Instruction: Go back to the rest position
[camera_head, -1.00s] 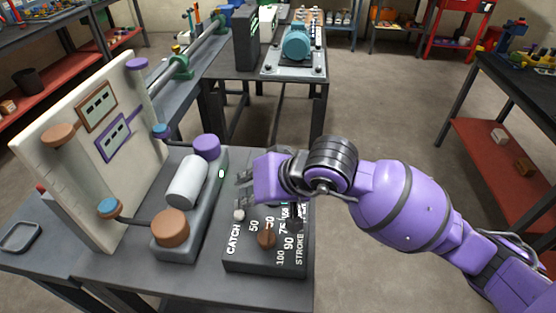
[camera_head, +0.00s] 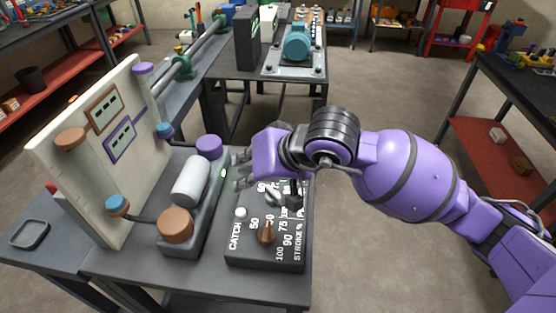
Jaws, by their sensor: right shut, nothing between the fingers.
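My right gripper (camera_head: 240,171) is at the end of the purple right arm, which comes in from the right. It is shut and empty, above the back of the dark control box (camera_head: 263,260). The box carries a brown knob (camera_head: 266,234), a small white button (camera_head: 240,213), a grey lever-like knob (camera_head: 272,196) and white lettering such as CATCH and STROKE. My arm's wrist and hand hide part of the box's back edge. My left gripper is not in view.
Left of the box stands a grey unit with a white cylinder (camera_head: 191,181) and purple and brown caps. A cream panel (camera_head: 82,195) with coloured knobs stands further left. A teal motor (camera_head: 297,42) sits on the back table. Open floor (camera_head: 400,95) lies to the right.

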